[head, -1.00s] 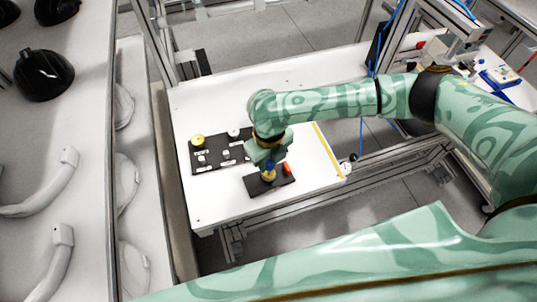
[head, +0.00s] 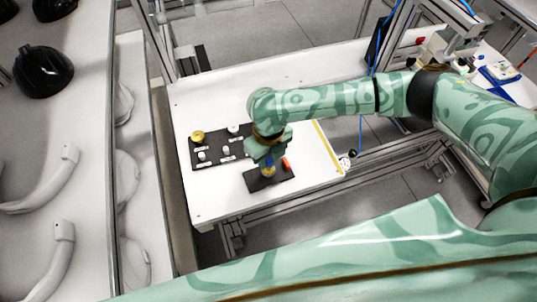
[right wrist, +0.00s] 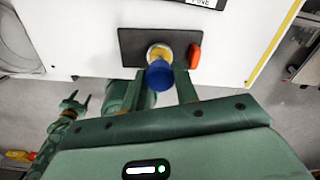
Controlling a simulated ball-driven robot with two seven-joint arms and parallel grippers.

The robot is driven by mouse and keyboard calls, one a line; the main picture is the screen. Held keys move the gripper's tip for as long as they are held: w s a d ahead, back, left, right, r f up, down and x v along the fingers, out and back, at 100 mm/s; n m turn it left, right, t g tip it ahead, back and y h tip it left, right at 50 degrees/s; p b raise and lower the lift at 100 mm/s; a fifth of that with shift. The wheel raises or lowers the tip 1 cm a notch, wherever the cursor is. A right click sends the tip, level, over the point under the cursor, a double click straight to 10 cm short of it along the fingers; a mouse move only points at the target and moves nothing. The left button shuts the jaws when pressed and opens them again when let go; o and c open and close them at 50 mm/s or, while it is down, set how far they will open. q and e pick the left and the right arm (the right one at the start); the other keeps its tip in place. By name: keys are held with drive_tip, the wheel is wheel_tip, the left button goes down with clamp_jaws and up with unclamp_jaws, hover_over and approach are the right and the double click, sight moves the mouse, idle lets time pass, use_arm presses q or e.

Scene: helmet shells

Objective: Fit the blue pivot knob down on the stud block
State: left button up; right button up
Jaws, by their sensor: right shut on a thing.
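The blue pivot knob (right wrist: 159,75) is held in my right gripper (right wrist: 162,83), which is shut on it. In the head view the blue knob (head: 268,161) shows just below the right gripper (head: 267,156). Under it is the stud block, a dark plate (head: 257,183) with a yellow round part (head: 268,172). I cannot tell whether knob and block touch. My left gripper (right wrist: 80,101) appears open at the lower left of the right wrist view.
An orange-red piece (head: 286,163) stands on the plate beside the yellow part. A dark labelled board (head: 213,150) with a yellow knob (head: 197,136) and white pieces lies behind-left. The white table (head: 215,205) is clear around them. Helmet shells (head: 43,72) are at left.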

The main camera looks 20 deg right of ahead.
idle(0.6)
drive_tip(key=shift+p, duration=0.3)
drive_tip(key=shift+p, duration=0.35)
idle(0.3)
drive_tip(key=shift+f+b, duration=0.9)
drive_tip(key=shift+f, duration=0.55)
drive_tip(key=o, duration=1)
drive_tip(key=shift+r, duration=0.2)
wheel_tip(320, 180, up, 16)
drive_tip(key=p, duration=0.4)
